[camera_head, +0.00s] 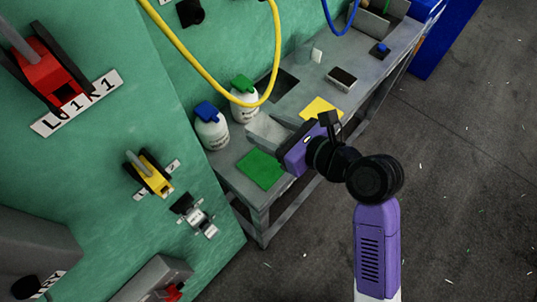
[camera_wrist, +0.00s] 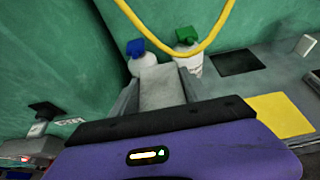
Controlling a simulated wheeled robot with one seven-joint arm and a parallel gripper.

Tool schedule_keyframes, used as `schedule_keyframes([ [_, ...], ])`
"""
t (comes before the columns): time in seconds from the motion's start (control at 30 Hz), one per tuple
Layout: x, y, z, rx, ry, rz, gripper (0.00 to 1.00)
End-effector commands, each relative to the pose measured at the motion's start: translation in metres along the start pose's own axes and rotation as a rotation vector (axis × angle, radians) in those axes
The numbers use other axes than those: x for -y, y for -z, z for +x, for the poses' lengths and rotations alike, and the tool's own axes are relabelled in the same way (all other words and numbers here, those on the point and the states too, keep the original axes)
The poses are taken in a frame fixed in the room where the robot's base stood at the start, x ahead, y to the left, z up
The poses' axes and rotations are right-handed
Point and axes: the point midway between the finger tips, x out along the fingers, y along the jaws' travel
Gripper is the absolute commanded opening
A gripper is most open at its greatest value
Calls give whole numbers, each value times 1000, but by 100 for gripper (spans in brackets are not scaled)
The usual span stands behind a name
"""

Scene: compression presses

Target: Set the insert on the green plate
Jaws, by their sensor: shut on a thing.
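My gripper (camera_head: 273,133) is shut on a light grey, blocky insert. The insert (camera_wrist: 161,87) shows between the two grey fingers in the wrist view. In the head view it is hard to tell apart from the grey fingers. The green plate (camera_head: 261,169) lies flat on the grey bench, near its left end. My gripper is above the bench, just up and right of the plate in the head view. The plate is not visible in the wrist view.
Two white bottles, one blue-capped (camera_head: 212,130) and one green-capped (camera_head: 243,100), stand behind the plate by the green machine wall. A yellow plate (camera_head: 318,106) and a dark plate (camera_head: 283,84) lie farther along the bench (camera_head: 257,203). A yellow hose (camera_head: 205,75) hangs above the bottles.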

Motion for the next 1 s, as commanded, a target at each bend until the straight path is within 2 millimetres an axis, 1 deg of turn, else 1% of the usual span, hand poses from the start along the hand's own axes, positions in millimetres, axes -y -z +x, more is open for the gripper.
schedule_keyframes([
  [0.03,0,14,6,-1,-1,3,0],
  [0.1,0,29,12,-2,0,3,0],
  [0.2,0,47,20,0,0,2,0],
  [0.3,0,59,25,1,1,2,0],
  [0.57,0,74,31,1,2,0,0],
  [0.8,0,105,44,1,1,0,0],
  [1.0,1,106,44,3,2,-1,0],
])
